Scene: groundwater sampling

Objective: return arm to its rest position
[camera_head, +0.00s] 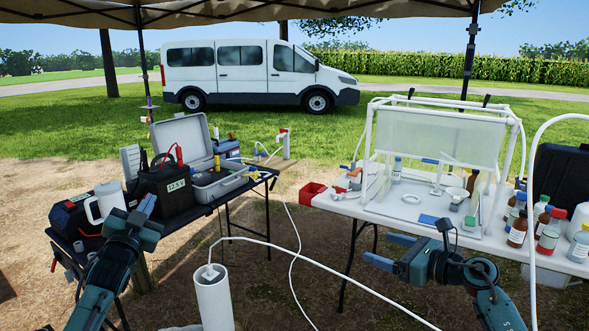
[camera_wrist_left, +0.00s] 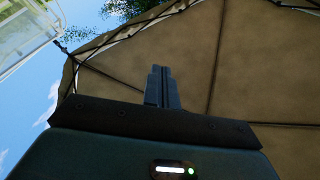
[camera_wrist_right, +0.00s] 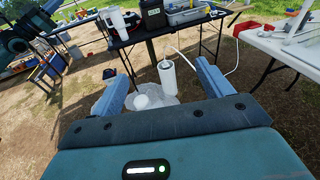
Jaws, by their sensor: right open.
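My left gripper (camera_head: 147,205) is raised at the left of the head view, in front of the left table (camera_head: 205,208). In the left wrist view its two fingers (camera_wrist_left: 161,72) lie together with nothing seen between them, and they point up toward the canopy. My right gripper (camera_head: 380,248) is in front of the right table's near edge, pointing left. In the right wrist view its fingers (camera_wrist_right: 162,68) are wide apart and empty. A white upright pipe (camera_wrist_right: 167,82) shows beyond them, apart from the fingers.
The right table (camera_head: 335,205) bears a clear-walled frame box (camera_head: 440,135), several bottles (camera_head: 548,232) and a red bin (camera_head: 304,194). The left table carries a black battery (camera_head: 172,186), a grey case (camera_head: 219,186) and a white jug (camera_head: 108,198). The white pipe (camera_head: 213,300) stands between, with a hose (camera_head: 300,257).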

